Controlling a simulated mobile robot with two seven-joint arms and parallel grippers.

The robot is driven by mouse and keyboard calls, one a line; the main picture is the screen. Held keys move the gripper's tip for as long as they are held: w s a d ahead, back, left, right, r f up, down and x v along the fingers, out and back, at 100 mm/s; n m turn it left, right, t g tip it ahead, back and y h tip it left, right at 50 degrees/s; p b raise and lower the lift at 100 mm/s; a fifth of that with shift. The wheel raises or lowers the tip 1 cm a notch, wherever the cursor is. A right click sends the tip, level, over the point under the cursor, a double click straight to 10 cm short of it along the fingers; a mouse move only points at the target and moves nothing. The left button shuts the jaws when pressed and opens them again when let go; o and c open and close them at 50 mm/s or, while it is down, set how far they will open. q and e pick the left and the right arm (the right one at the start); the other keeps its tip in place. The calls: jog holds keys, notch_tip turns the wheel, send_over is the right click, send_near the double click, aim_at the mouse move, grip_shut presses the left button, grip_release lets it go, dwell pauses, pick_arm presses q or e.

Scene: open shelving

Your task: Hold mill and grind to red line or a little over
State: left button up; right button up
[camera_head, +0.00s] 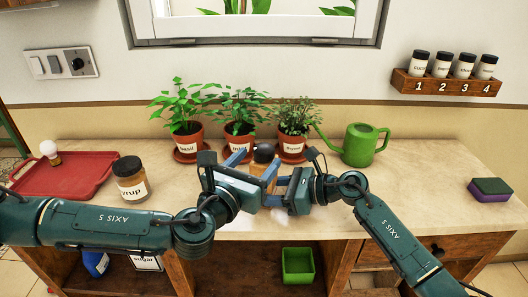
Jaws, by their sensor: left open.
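The mill, with a wooden body (262,170) and a round black top (263,153), stands at the middle of the counter, partly hidden by my grippers. My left gripper (246,164) is open close by the mill on its left, with its blue fingers pointing towards it. My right gripper (277,188) is close on the mill's right and front. Its fingers overlap the mill in the picture, and I cannot tell whether they touch or grip it. The mill's lower part is hidden. No red line is visible.
Potted plants labelled basil (186,142), mint (239,142) and thyme (293,142) stand behind. A green watering can (361,145) is behind right. A jar (131,180) and red tray (75,175) are left. A sponge (490,188) lies far right.

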aim_at(264, 153)
pick_arm(q)
jog(key=shift+x, duration=2)
jog(key=shift+c, duration=0.3)
jog(key=c, duration=0.9)
jog(key=shift+m+h, duration=0.3)
jog(key=shift+h, duration=0.1)
jog(key=m+g+h, duration=0.2)
jog(key=h, duration=0.1)
jog(key=shift+m+g, duration=0.3)
jog(key=shift+g, duration=0.1)
jog(key=m+g+h, duration=0.2)
jog(key=g+h, duration=0.1)
jog(key=shift+d+r+m, duration=0.1)
jog(key=shift+d+m, duration=0.15)
jog(key=shift+m, duration=0.05)
jog(key=shift+w+a+m+g+h, duration=0.1)
jog(key=shift+m+g+h, duration=0.35)
jog(key=shift+m+g, duration=0.5)
jog(key=shift+a+m+g+h, duration=0.1)
jog(key=shift+m+g+h, duration=0.4)
jog(key=shift+g, duration=0.8)
jog(key=shift+a+m+g+h, duration=0.1)
jog(key=shift+m+g+h, duration=0.25)
jog(key=shift+m+g, duration=0.65)
jog(key=shift+g, duration=0.55)
